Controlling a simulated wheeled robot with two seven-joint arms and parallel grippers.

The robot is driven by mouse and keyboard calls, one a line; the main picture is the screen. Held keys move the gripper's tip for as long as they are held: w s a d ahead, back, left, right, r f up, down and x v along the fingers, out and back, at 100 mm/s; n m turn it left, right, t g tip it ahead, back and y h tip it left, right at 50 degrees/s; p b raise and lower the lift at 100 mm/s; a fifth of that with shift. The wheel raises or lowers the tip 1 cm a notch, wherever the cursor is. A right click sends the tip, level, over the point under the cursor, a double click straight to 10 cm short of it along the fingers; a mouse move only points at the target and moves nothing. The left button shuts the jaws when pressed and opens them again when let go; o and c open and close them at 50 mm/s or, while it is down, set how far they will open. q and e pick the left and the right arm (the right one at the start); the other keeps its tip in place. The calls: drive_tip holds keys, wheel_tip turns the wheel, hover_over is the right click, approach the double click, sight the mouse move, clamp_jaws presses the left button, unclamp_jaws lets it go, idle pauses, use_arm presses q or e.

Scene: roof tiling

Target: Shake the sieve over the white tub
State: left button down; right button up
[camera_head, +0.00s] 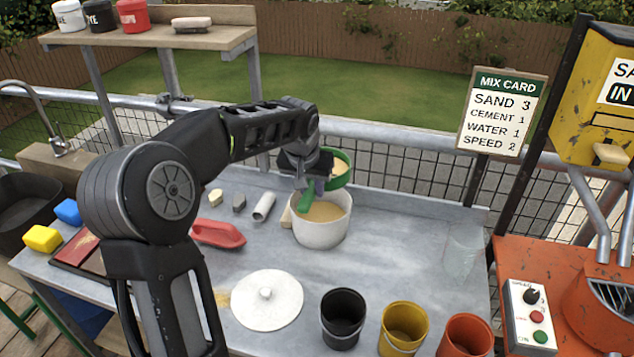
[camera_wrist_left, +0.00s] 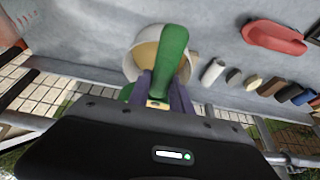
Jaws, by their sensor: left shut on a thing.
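The green sieve (camera_head: 341,180) has its round rim at the back edge of the white tub, raised above it, with some tan material showing inside. My left gripper (camera_head: 306,183) is shut on the sieve's green handle, which points down toward the front over the tub. The white tub (camera_head: 318,235) stands on the grey bench with tan sand in it. In the left wrist view the green handle (camera_wrist_left: 173,52) lies between my fingers (camera_wrist_left: 160,98), in front of the white tub (camera_wrist_left: 133,66). The sieve's rim is mostly hidden there. My right gripper is not in view.
A white round lid (camera_head: 266,299) and black (camera_head: 343,317), yellow (camera_head: 403,328) and orange buckets (camera_head: 466,335) stand in front. The bench right of the tub is clear.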

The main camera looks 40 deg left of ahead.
sight(306, 198)
use_arm(q)
drive_tip(key=s, duration=0.1)
drive_tip(key=s+d, duration=0.1)
drive_tip(key=s, duration=0.2)
drive_tip(key=shift+d+r, duration=0.2)
drive_tip(key=shift+r, duration=0.1)
drive_tip(key=w, duration=0.2)
drive_tip(key=w+a, duration=0.1)
drive_tip(key=w, duration=0.1)
drive_tip(key=shift+a+f, duration=0.2)
drive_tip(key=s, duration=0.1)
drive_tip(key=s+d, duration=0.1)
drive_tip(key=s, duration=0.2)
drive_tip(key=shift+d+r, duration=0.2)
drive_tip(key=shift+d, duration=0.05)
drive_tip(key=w, duration=0.1)
drive_tip(key=w+a, duration=0.1)
drive_tip(key=w, duration=0.2)
drive_tip(key=shift+a+f, duration=0.2)
drive_tip(key=shift+a, duration=0.05)
drive_tip(key=shift+s+d+r, duration=0.1)
drive_tip(key=shift+s+r, duration=0.1)
drive_tip(key=shift+s, duration=0.05)
drive_tip(key=shift+w+f, duration=0.1)
